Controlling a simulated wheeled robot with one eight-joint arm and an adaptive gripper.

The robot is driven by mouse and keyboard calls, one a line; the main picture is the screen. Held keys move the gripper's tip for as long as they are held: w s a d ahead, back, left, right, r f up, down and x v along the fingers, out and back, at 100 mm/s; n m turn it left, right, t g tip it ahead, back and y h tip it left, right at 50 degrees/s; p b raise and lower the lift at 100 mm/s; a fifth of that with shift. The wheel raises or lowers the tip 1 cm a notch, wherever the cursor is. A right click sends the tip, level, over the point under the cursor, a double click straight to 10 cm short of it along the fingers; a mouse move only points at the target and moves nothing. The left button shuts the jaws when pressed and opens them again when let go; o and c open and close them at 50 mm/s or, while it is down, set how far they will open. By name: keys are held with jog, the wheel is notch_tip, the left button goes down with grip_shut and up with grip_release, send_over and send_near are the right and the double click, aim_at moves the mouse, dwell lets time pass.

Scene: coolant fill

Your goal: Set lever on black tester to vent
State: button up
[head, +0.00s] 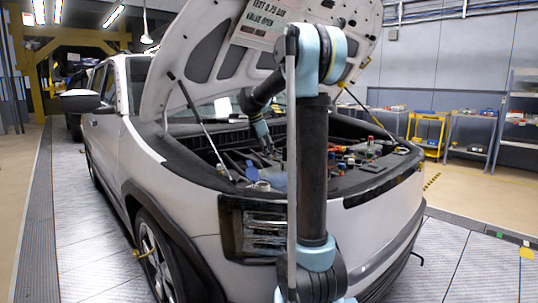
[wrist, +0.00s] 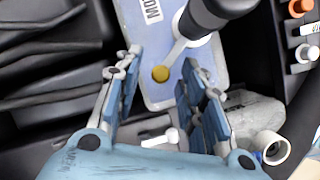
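The black tester (wrist: 212,12) shows at the top of the wrist view as a dark cylinder over a pale blue tank (wrist: 133,28), its upper part cut off by the frame. A pale lever (wrist: 176,52) runs from it down and left to a yellow knob (wrist: 160,74). My gripper (wrist: 160,60) is open, with one finger on each side of the knob and no visible contact. No vent mark is readable. In the head view my gripper (head: 268,148) reaches down into the engine bay, and the tester cannot be made out there.
A small white T-shaped part (wrist: 160,139) lies between the finger bases. A white pipe end (wrist: 270,145) and orange and white caps (wrist: 301,8) are at the right. Black ribbed parts (wrist: 45,60) fill the left. The raised hood (head: 225,50) stands over the bay.

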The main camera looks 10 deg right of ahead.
jog(key=v, duration=1.1)
jog(key=shift+r, duration=0.3)
jog(key=shift+a, duration=0.15)
